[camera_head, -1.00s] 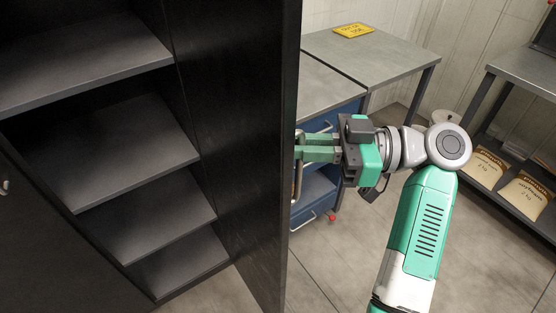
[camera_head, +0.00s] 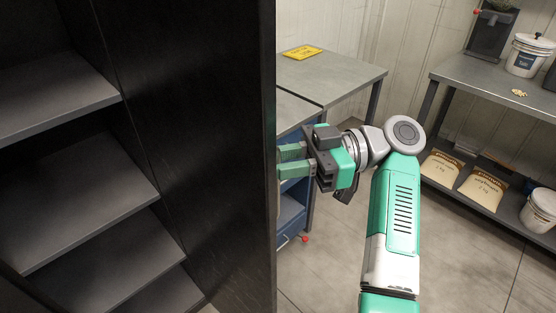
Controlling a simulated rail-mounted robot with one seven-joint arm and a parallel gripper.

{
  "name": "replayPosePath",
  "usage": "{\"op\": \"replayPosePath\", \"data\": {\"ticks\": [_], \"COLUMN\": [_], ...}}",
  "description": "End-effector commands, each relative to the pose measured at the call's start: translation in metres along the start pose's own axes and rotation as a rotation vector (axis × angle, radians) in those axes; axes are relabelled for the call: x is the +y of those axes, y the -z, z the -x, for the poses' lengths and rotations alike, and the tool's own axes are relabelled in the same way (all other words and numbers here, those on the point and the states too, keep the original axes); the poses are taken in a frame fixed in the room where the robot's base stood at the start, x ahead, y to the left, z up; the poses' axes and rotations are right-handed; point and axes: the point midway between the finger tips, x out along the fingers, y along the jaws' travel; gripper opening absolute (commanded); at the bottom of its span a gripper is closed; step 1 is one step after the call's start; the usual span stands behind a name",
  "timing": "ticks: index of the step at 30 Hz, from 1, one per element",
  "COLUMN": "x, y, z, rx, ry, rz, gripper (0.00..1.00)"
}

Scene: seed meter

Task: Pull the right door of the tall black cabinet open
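The tall black cabinet's right door (camera_head: 190,130) stands wide open, its edge toward me, right of the grey shelves (camera_head: 95,205). My gripper (camera_head: 282,162) is on the door's outer face, to the right of its edge. The two green fingers lie close together and reach to the door. The fingertips and most of the handle are hidden behind the door edge. A thin strip of the pale handle (camera_head: 279,200) shows just below the fingers, which appear shut on it.
A grey worktable with a yellow sign (camera_head: 302,52) and a blue drawer unit (camera_head: 292,210) stand behind my gripper. A shelf bench (camera_head: 490,80) at right holds white buckets and bags. Floor between is clear.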

Motion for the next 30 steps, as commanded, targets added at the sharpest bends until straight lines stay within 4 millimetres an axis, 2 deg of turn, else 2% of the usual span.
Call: {"op": "replayPosePath", "data": {"ticks": [8, 11, 14, 15, 20, 26, 27, 30], "x": [-0.001, 0.0, 0.0, -0.007, -0.038, -0.087, -0.098, -0.122], "y": [0.003, 0.019, 0.047, 0.042, 0.05, 0.056, 0.056, 0.055], "z": [0.001, 0.0, -0.001, -0.002, -0.008, -0.016, -0.018, -0.026], "rx": [0.001, 0.001, 0.001, 0.005, 0.006, 0.005, 0.004, 0.004], "ry": [-0.001, 0.0, 0.001, 0.003, -0.002, -0.008, -0.008, -0.004], "rz": [0.003, 0.004, 0.006, 0.007, 0.016, 0.014, 0.013, 0.009], "gripper": [0.25, 0.25, 0.25, 0.25, 0.25, 0.28, 0.25, 0.25]}}
